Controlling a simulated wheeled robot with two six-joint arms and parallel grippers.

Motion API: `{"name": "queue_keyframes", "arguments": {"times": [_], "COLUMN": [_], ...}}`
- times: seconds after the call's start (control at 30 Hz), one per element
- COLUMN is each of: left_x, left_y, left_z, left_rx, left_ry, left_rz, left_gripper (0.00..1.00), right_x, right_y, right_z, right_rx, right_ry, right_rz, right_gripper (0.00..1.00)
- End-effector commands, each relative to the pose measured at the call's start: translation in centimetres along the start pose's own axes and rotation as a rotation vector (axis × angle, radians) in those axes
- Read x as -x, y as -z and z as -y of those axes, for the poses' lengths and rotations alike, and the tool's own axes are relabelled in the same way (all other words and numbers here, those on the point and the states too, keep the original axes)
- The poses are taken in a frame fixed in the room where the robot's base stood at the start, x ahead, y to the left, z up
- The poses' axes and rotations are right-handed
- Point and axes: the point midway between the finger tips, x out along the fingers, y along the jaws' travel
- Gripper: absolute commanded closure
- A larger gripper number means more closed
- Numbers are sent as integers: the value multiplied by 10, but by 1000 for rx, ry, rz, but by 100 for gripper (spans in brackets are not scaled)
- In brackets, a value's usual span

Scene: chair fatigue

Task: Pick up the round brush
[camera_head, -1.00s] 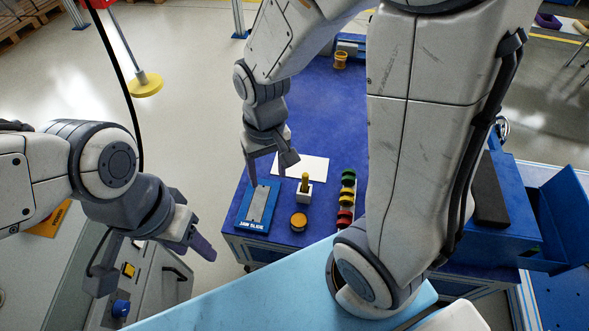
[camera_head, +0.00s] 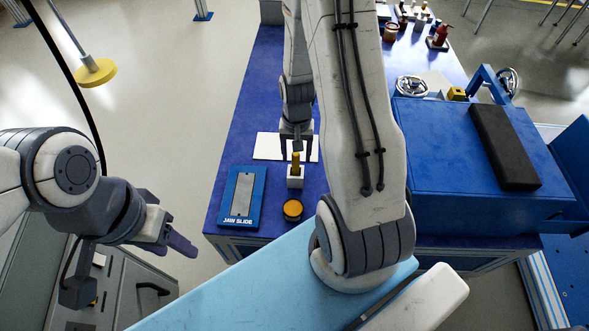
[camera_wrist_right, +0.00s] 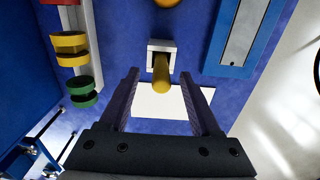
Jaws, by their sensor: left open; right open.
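A yellow upright handle (camera_head: 296,158), which I take for the round brush, stands in a small white holder (camera_head: 295,182) on the blue table. No bristles show. In the right wrist view the yellow handle (camera_wrist_right: 161,75) rises from the white holder (camera_wrist_right: 162,47) between my open jaws. My right gripper (camera_head: 296,148) is open, pointing down at the handle; its right wrist view (camera_wrist_right: 158,80) shows a finger on each side. I cannot tell contact or exact depth. My left gripper (camera_head: 130,265) is open and empty, left of the table.
A blue JAW SLIDE plate (camera_head: 231,208) and a round orange-topped pot (camera_head: 292,209) stand near the holder. A white sheet (camera_head: 267,146) lies behind it. A row of coloured discs (camera_wrist_right: 72,50) shows beside it. A blue box (camera_head: 450,150) stands at the right.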

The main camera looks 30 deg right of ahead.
Motion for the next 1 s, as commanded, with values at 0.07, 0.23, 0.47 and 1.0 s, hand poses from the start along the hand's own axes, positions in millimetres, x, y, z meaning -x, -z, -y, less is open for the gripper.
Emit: {"name": "queue_keyframes", "arguments": {"times": [0.07,0.23,0.47,1.0], "left_x": [-7,-14,-14,-14], "left_y": [0,-1,-1,-1], "left_z": [0,1,1,1], "left_rx": [0,0,0,0], "left_ry": [0,0,0,0], "left_rz": [0,0,0,0], "left_gripper": [50,50,50,50], "right_x": [-16,-39,-44,-44], "right_y": [3,5,6,6], "right_z": [1,3,4,4], "right_rx": [1,3,4,5], "right_ry": [-1,-1,0,0], "right_rz": [2,2,0,0], "right_gripper": [36,36,36,100]}}
